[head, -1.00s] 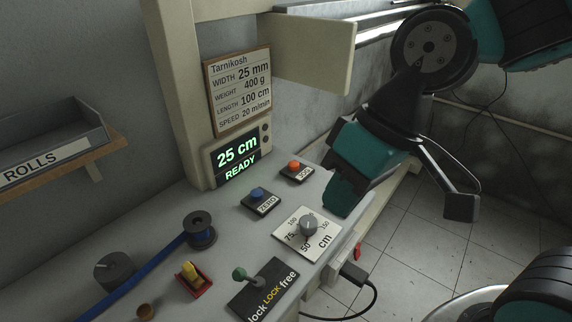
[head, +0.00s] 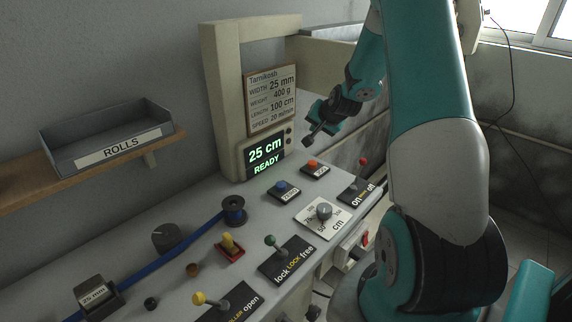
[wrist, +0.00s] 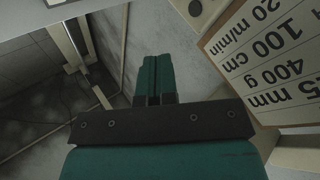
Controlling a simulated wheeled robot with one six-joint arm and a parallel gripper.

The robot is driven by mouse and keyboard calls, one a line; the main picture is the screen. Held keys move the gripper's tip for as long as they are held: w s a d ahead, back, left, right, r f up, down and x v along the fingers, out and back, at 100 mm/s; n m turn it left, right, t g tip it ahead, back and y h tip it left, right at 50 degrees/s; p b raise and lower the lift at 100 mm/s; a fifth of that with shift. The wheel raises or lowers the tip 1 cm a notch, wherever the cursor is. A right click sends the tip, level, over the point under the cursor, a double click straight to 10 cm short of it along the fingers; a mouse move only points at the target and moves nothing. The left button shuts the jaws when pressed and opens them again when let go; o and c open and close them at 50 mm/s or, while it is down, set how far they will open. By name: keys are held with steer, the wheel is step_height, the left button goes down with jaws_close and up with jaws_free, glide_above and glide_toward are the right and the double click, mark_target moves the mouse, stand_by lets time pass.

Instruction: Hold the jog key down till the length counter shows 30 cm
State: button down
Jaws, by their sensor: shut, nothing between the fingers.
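The jog key (head: 312,163) is an orange-red button on a small black base, right of the blue ZERO key (head: 281,187) on the grey panel top. The length counter (head: 265,154) glows green and reads "25 cm" with "READY" below. My gripper (head: 308,141) is in the air above the jog key, in front of the machine's frame and right of the counter. Its fingers are together and empty; they show closed side by side in the wrist view (wrist: 155,75). The jog key stands clear of the fingers and is not visible in the wrist view.
A spec card (head: 271,102) hangs on the post beside my gripper and fills the right of the wrist view. A grey dial (head: 323,211), a green-knobbed lock lever (head: 270,241) and a red-knobbed on/off lever (head: 363,162) stand nearby on the panel.

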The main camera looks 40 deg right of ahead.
mark_target(314, 162)
steer(key=shift+d+f, duration=0.1)
steer(key=shift+d, duration=0.05)
step_height(314, 162, down, 9)
steer(key=b, duration=0.6)
steer(key=shift+b, duration=0.3)
stand_by(1.9)
steer(key=shift+f+b, duration=0.3)
steer(key=shift+f+b, duration=0.45)
steer(key=shift+f, duration=0.1)
stand_by(0.6)
steer(key=shift+r, duration=0.1)
stand_by(0.3)
steer(key=shift+r+p, duration=0.7)
steer(key=shift+r, duration=0.15)
